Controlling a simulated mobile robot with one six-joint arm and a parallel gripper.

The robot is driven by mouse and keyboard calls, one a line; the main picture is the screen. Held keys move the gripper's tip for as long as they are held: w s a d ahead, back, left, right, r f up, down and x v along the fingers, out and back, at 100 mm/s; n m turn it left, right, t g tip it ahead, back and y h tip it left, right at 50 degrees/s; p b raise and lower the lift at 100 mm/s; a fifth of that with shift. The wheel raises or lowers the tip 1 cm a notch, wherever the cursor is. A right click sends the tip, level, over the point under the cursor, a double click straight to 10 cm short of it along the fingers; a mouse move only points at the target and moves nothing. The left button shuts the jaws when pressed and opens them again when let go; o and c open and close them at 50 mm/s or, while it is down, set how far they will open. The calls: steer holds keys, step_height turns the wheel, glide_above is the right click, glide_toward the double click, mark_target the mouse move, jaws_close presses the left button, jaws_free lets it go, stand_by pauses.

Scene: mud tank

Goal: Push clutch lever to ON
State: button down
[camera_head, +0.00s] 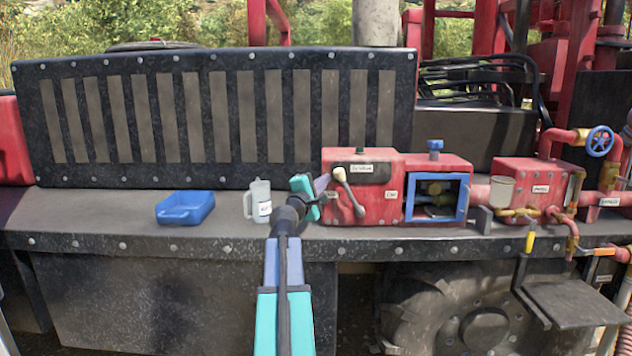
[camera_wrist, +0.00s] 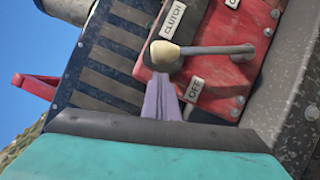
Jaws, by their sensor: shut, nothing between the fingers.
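The clutch lever (camera_head: 350,193) is a grey rod with a cream knob on the front of a red box (camera_head: 377,210). It leans up and to the left from its pivot. In the wrist view the cream knob (camera_wrist: 165,53) is near the CLUTCH label (camera_wrist: 174,20). The OFF label (camera_wrist: 195,89) is on the fingers' side of the lever; the ON label (camera_head: 391,194) is to the right. My gripper (camera_head: 325,183) is shut and empty at the knob's left side. Its purple fingertips (camera_wrist: 160,82) reach the knob's edge; contact cannot be told.
A white jug (camera_head: 259,200) and blue tray (camera_head: 185,207) stand on the ledge left of my gripper. Right of the lever are a blue-framed opening (camera_head: 463,198) and red pipework with a blue valve wheel (camera_head: 600,141). A slatted dark panel (camera_head: 220,115) stands behind.

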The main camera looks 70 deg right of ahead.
steer(key=shift+s+r, duration=0.15)
steer(key=shift+s, duration=0.35)
steer(key=shift+w, duration=0.1)
steer(key=shift+r+p, duration=0.15)
steer(key=shift+p, duration=0.15)
